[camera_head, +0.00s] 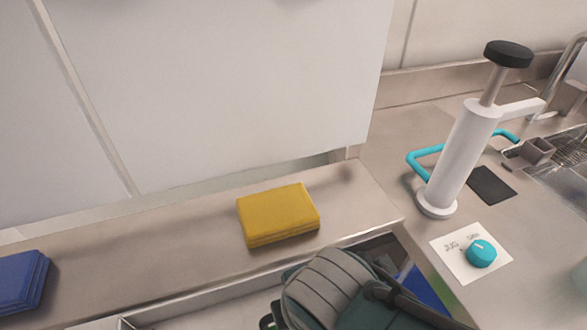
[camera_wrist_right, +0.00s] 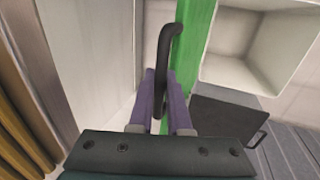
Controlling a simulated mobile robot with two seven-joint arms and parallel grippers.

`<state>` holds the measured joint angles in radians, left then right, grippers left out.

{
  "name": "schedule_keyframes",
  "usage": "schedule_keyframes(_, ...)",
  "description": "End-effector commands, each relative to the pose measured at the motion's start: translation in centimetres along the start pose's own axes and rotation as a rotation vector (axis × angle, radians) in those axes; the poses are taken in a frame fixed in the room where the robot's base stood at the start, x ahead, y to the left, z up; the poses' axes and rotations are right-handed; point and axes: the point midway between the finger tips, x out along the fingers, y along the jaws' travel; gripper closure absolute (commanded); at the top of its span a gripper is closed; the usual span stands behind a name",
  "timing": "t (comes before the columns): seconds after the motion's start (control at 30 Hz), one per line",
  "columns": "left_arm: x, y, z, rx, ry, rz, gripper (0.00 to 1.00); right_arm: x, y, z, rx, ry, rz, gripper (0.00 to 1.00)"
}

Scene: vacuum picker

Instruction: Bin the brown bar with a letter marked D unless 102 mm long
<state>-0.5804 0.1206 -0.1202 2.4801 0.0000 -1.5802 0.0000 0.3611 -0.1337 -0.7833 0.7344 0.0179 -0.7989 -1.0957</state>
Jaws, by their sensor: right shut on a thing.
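No brown bar with a readable letter D shows in either view. My right gripper (camera_wrist_right: 163,85), with purple fingers, is shut on a dark curved handle (camera_wrist_right: 166,50) beside a green strip in the right wrist view. In the head view my grey and teal right arm fills the bottom middle, and its fingertips are hidden. The vacuum picker (camera_head: 462,155), a white cylinder with a black knob, stands upright on the counter at the right. My left gripper is not in view.
A yellow stack (camera_head: 278,215) lies on the counter ledge, and a blue stack (camera_head: 20,281) at far left. A card with a turquoise knob (camera_head: 481,253) lies at the right. A small brownish-grey block (camera_head: 536,151) sits by the sink. A dark panel (camera_wrist_right: 226,122) shows at right.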

Motion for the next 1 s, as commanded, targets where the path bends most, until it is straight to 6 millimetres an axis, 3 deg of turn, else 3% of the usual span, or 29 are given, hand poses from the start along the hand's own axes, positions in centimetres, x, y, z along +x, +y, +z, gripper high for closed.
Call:
schedule_keyframes(0.17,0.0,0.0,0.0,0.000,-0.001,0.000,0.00,0.0,0.0,0.0,-0.001,0.000,0.000,1.00)
schedule_keyframes(0.2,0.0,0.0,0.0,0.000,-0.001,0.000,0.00,0.0,0.0,0.0,-0.001,0.000,0.000,0.81)
schedule_keyframes(0.43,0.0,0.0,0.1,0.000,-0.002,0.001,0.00,0.0,0.0,0.0,0.000,0.000,-0.001,0.55)
schedule_keyframes(0.77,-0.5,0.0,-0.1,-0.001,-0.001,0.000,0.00,-0.6,0.1,0.0,0.000,0.000,0.000,0.54)
schedule_keyframes(1.0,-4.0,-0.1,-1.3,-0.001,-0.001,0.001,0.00,-5.0,0.3,0.0,-0.001,0.001,0.001,0.54)
